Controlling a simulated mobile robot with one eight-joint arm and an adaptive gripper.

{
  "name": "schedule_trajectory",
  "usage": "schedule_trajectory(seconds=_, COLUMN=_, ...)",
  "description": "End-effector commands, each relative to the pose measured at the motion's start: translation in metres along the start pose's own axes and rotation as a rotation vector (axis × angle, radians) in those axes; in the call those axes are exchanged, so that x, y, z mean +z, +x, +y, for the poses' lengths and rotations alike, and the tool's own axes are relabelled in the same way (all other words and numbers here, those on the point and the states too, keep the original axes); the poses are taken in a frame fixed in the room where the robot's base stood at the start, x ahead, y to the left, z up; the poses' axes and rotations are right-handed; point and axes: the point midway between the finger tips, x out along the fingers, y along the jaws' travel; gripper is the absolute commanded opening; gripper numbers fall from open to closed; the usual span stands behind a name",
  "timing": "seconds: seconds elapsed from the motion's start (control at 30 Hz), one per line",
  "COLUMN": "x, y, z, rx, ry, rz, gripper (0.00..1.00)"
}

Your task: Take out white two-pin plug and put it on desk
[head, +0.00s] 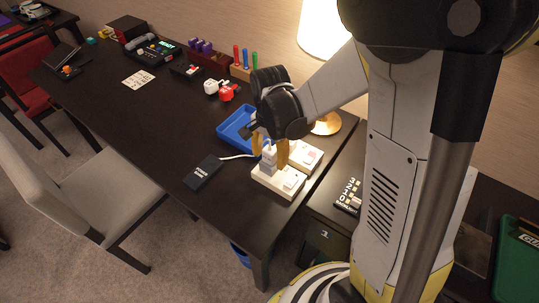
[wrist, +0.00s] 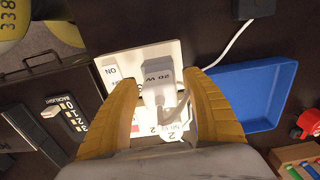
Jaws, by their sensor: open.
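My gripper (head: 270,161) is open and points down over the board. In the wrist view its yellow fingers (wrist: 160,88) stand on either side of the plug, with gaps visible. The plug's pins are hidden. The desk (head: 150,130) is dark, and part of the board is covered by my fingers.
A blue tray (head: 232,129) lies behind the board. A black box (head: 203,172) with a white cable lies to its left. A second socket board (head: 306,155) is close on the right. White and red plugs (head: 227,92) stand farther back. The desk's left middle is clear.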

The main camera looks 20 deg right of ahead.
Motion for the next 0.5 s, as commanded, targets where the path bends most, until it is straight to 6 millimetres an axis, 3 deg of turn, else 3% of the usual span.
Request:
schedule_trajectory(seconds=0.13, x=0.0000, y=0.0001, z=0.0000, rx=0.000, ry=0.000, rz=0.000, gripper=0.56)
schedule_trajectory(seconds=0.17, x=0.0000, y=0.0000, z=0.0000, rx=0.000, ry=0.000, rz=0.000, gripper=0.51)
schedule_trajectory(seconds=0.33, x=0.0000, y=0.0001, z=0.0001, rx=0.000, ry=0.000, rz=0.000, gripper=0.00)
schedule_trajectory(seconds=0.5, x=0.0001, y=0.0002, z=0.0001, rx=0.000, ry=0.000, rz=0.000, gripper=0.00)
